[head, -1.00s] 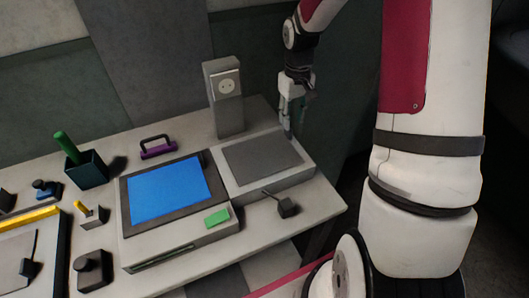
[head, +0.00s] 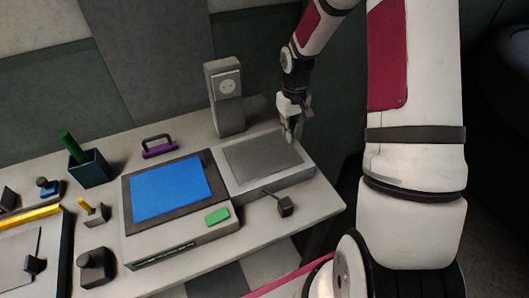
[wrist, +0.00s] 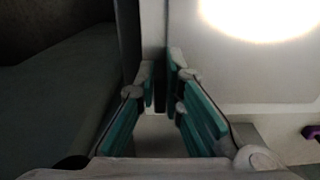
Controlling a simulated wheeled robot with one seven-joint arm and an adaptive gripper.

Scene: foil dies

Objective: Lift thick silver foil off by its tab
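A flat grey sheet (head: 262,156), which looks like the thick silver foil, lies on the right-hand pale block (head: 270,185) at the table's right end. I cannot make out its tab. My gripper (head: 291,136) points down at the block's back right edge, beside the sheet. In the wrist view, my gripper (wrist: 161,72) has teal-padded fingers a narrow gap apart, over the block's pale rim (wrist: 153,30). The sheet (wrist: 235,75) fills the right of that view under a bright glare.
A second block carries a blue sheet (head: 172,187) and a green piece (head: 217,217). A socket post (head: 226,97) stands behind. A purple-based handle (head: 159,147) lies near the back. A small dark block (head: 285,206) with a rod sits in front. A teal cup (head: 88,168) stands left.

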